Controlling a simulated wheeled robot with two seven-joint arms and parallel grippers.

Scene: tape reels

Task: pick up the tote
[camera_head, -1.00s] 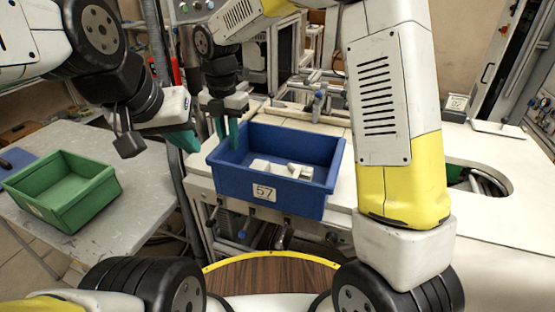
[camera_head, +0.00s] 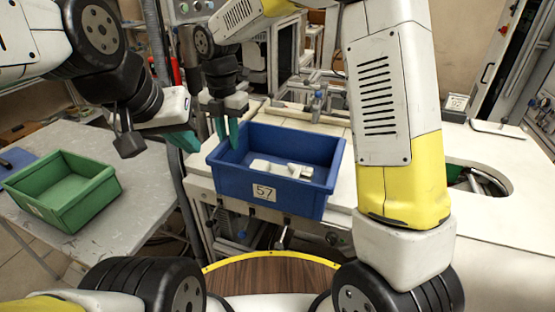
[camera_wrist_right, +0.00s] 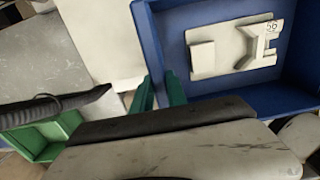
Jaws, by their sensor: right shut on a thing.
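The blue tote (camera_head: 235,185), labelled 57, sits upright on the white workbench, with pale parts (camera_head: 282,170) inside. My right gripper (camera_head: 228,131) is at its left wall, with green fingers pointing down. In the right wrist view the green fingers (camera_wrist_right: 158,92) stand on either side of the tote's wall (camera_wrist_right: 160,45), shut on it. My left gripper (camera_head: 182,140) hangs to the left of the tote, apart from it. Only part of its green fingers shows, so its opening is unclear.
A green tote (camera_head: 95,205) stands on the grey table (camera_head: 130,225) at left. The white workbench (camera_head: 480,225) has an oval opening (camera_head: 485,180) at right. My right arm hides part of the bench to the right of the blue tote. Fixtures stand behind it.

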